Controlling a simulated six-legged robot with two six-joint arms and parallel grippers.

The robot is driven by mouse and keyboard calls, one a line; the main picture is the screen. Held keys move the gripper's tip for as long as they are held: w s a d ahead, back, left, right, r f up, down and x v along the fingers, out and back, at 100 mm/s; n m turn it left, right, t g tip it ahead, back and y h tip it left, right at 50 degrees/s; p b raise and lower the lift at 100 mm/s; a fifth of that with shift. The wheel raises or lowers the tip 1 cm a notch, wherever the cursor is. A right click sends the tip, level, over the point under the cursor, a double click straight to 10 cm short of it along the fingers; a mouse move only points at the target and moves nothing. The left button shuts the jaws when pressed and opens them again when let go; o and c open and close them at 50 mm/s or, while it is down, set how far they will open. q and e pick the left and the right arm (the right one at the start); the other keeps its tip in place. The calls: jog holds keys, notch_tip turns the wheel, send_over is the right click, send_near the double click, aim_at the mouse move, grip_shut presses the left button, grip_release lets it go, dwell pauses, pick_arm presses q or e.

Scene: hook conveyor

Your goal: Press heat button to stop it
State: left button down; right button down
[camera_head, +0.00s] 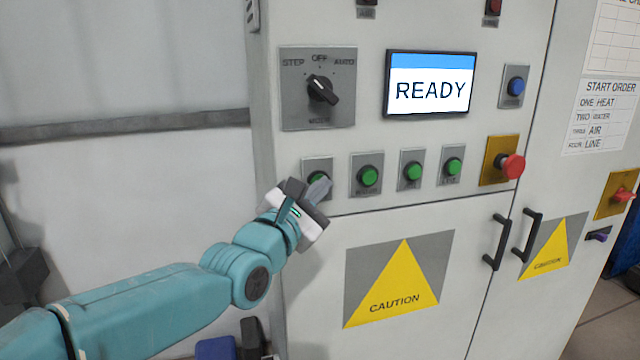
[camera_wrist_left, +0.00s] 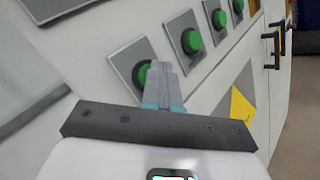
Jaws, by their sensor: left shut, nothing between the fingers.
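A row of several green buttons on grey plates runs across the white control cabinet. The leftmost green button (camera_head: 316,179) is partly hidden behind my left gripper (camera_head: 320,187), whose fingers are shut and empty right at it. In the left wrist view the shut fingertips (camera_wrist_left: 160,68) overlap this leftmost green button (camera_wrist_left: 143,74); I cannot tell whether they touch it. The second green button (camera_head: 368,176) is clear to the right. The labels under the buttons are too small to read. My right gripper is not in view.
A screen (camera_head: 431,84) reads READY. A rotary switch (camera_head: 322,90) sits above the buttons. A red knob (camera_head: 512,167) on a yellow plate and a blue button (camera_head: 516,86) are to the right. Black door handles (camera_head: 497,242) stick out below. A start order sheet (camera_head: 603,115) lists heat first.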

pick_arm(q)
jog(key=shift+s+d+f+b, duration=0.1)
jog(key=shift+s+d+b, duration=0.15)
jog(key=shift+s+b, duration=0.5)
jog(key=s, duration=0.1)
jog(key=s+d+b, duration=0.1)
jog(key=s, duration=0.1)
jog(key=s+b, duration=0.1)
jog(key=shift+s+d, duration=0.25)
jog(key=shift+s, duration=0.15)
